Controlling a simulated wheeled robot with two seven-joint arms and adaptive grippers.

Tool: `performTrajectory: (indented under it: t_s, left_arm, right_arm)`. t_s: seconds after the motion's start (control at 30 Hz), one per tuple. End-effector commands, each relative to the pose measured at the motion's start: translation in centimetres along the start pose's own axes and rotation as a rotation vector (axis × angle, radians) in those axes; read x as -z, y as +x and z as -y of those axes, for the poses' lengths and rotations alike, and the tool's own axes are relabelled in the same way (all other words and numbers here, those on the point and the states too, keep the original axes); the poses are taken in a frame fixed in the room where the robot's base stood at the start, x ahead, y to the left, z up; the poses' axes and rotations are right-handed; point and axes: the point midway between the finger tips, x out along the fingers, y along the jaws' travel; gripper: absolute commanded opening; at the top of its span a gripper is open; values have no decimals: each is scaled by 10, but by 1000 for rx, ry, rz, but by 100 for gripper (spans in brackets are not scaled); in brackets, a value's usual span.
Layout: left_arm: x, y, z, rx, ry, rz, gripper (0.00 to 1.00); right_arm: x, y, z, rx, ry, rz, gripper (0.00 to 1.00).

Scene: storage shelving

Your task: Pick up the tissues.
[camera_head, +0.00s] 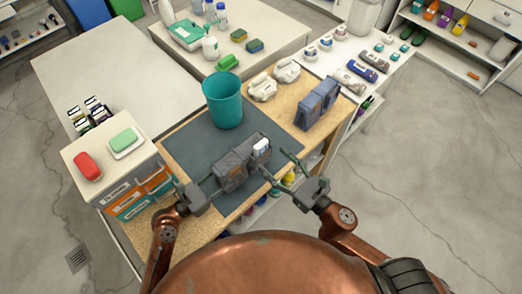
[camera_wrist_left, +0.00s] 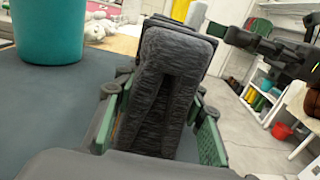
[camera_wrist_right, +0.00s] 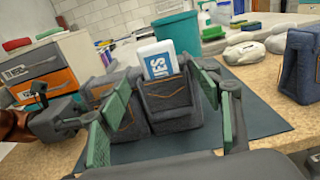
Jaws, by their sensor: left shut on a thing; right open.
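The tissues (camera_head: 261,145) are a white and blue packet with letters ending in "UES". In the right wrist view the packet (camera_wrist_right: 157,58) stands in a pocket of a dark grey fabric holder, its upper part sticking out. The holder (camera_head: 232,172) sits on the dark mat. My left gripper (camera_head: 211,188) is shut on the holder's left end; the left wrist view shows its fingers on either side of the grey fabric (camera_wrist_left: 162,85). My right gripper (camera_head: 284,166) is open at the holder's right end, its fingers spread in front of the packet, apart from it.
A teal bin (camera_head: 223,106) stands on the mat (camera_head: 190,150) behind the holder. A second blue-grey holder (camera_head: 312,108) stands to the right. A drawer unit (camera_head: 105,158) with a red and a green item on top is at the left. Pale bundles (camera_head: 262,87) lie behind.

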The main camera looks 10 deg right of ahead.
Motion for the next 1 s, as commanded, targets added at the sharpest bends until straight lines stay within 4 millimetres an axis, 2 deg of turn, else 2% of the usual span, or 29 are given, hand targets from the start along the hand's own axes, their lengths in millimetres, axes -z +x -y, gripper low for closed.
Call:
performTrajectory:
  t_s: [0.1, 0.37, 0.7, 1.0]
  left_arm:
    - [0, 0, 0, 1, -1, -1, 0]
    - [0, 0, 0, 1, -1, 0, 0]
    - [0, 0, 0, 1, -1, 0, 0]
    - [0, 0, 0, 0, -1, 0, 0]
  right_arm:
    - [-1, 12, 0, -1, 0, 3, 59]
    - [-3, 26, 0, -1, -1, 3, 59]
    - [-6, 66, 0, -1, -1, 2, 59]
    - [-6, 69, 0, -1, -1, 0, 58]
